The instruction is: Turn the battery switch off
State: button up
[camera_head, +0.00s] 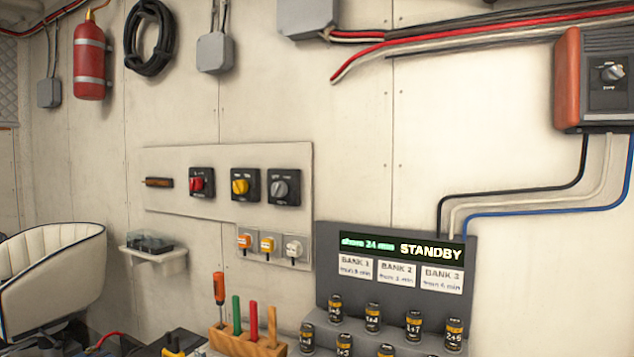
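Three rotary switches sit in a row on a pale wall panel (222,158). The left one has a red knob (197,184), the middle one a yellow knob (240,187), the right one a grey knob (280,189), each on a dark square plate. Their small labels are too blurred to read, so I cannot tell which is the battery switch or its setting. A grey-black knob (612,72) also sits on the orange-sided box (569,80) at the upper right. My gripper is not in view.
Below the panel are several small plugs or sockets (268,244). A grey rack (350,305) with a STANDBY display (430,250) and several batteries stands at lower right. A wooden tool holder (247,345) and white seat (50,265) are in front.

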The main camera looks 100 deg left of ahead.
aim_at(195, 184)
jog(key=u, duration=3.35)
